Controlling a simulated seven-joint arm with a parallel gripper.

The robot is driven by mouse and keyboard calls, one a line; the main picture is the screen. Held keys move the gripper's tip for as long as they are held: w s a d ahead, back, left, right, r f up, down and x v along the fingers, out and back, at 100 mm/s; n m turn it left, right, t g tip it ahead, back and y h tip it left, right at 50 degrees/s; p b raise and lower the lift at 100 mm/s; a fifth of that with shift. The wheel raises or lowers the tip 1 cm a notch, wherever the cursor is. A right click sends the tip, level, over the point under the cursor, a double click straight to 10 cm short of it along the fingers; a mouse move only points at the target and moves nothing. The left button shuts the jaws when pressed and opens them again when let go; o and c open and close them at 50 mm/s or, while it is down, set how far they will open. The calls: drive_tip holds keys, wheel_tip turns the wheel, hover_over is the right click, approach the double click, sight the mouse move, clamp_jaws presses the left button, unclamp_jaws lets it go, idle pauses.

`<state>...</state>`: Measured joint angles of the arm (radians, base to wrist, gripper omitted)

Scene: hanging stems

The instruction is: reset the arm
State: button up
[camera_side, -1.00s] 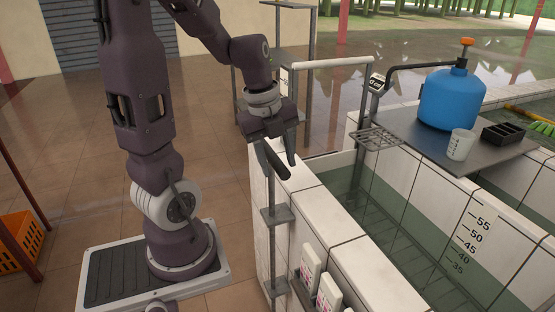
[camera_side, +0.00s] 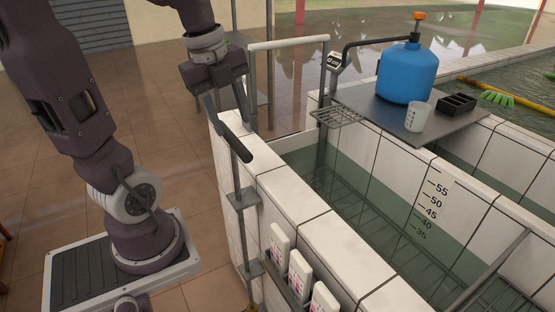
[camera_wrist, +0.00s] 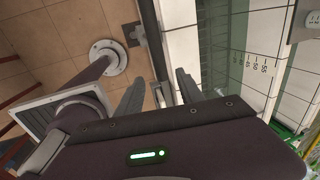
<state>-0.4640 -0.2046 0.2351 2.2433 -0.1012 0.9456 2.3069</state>
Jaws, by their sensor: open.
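My gripper (camera_side: 234,118) hangs fingers-down over the outer edge of the white tiled wall (camera_side: 290,205). Its two fingers are apart, and I see nothing held between them. A dark handle (camera_side: 236,146) on top of a grey upright pole (camera_side: 239,185) is just below the fingertips; I cannot tell whether a finger touches it. In the wrist view both fingers (camera_wrist: 157,85) are spread, with the grey pole (camera_wrist: 150,25) and the wall top (camera_wrist: 180,45) beyond them.
White bottles (camera_side: 299,272) stand in a rack on the wall's outer side. A blue jug (camera_side: 405,75), a clear cup (camera_side: 417,117) and a black tray (camera_side: 458,104) stand on a grey shelf (camera_side: 370,110) over the tank. A wire rack (camera_side: 338,117) and white-topped rail (camera_side: 290,42) are near the gripper.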

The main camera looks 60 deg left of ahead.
drive_tip(key=s+d+n+t, duration=0.1)
drive_tip(key=s+d+n, duration=0.2)
drive_tip(key=d+n, duration=0.4)
drive_tip(key=s+d+r+n+t, duration=0.1)
drive_tip(key=s+d+n+t, duration=0.1)
drive_tip(key=s+d+n, duration=0.2)
drive_tip(key=d+n, duration=0.3)
drive_tip(key=n, duration=0.3)
drive_tip(key=shift+d+r+n, duration=0.15)
drive_tip(key=shift+r+n, duration=0.15)
drive_tip(key=shift+n, duration=0.1)
